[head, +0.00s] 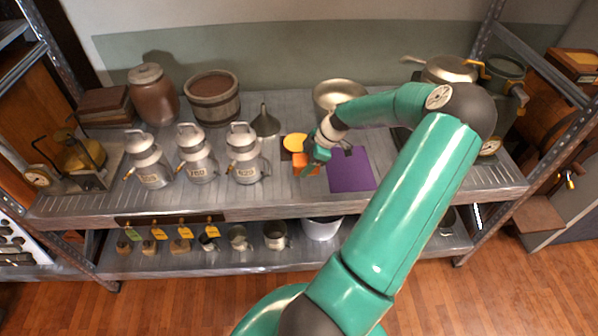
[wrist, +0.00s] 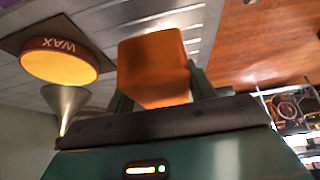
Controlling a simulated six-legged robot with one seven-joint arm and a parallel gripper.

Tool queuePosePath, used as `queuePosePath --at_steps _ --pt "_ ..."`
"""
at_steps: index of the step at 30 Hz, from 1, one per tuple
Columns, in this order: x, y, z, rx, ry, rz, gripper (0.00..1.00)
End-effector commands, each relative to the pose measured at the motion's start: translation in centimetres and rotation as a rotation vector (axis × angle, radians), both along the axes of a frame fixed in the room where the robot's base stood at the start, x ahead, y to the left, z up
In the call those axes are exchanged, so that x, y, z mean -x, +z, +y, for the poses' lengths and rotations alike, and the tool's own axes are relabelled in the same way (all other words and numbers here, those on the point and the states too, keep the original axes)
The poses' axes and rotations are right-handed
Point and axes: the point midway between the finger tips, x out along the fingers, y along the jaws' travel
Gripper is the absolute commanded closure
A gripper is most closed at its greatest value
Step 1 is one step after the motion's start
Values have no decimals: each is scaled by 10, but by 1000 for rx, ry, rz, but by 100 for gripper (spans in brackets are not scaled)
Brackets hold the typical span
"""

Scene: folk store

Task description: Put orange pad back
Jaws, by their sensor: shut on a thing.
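The orange pad (head: 300,161) shows at the left of my gripper (head: 313,165) in the head view, partly hidden by it. In the wrist view the orange pad (wrist: 153,62) is a thick orange block between the two fingers of my gripper (wrist: 158,92). My gripper is shut on it. The pad is close over the metal shelf, left of a flat purple mat (head: 350,170). I cannot tell whether it touches the shelf.
A round yellow wax cake (head: 294,142) lies behind the pad on a dark square; it also shows in the wrist view (wrist: 58,68). A grey funnel (head: 265,123) and several metal cans stand to the left. A metal bowl (head: 337,92) stands behind.

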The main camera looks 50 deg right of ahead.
Motion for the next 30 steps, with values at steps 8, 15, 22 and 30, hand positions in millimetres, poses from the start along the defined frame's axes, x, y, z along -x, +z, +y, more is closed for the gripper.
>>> queuePosePath --at_steps 8,15,22,30 --pt "-20 -21 7 -1 3 0 71" --pt "-21 -52 7 -1 0 1 71" --pt "-20 -52 6 1 1 0 71" --pt "-20 -54 6 0 1 0 24"
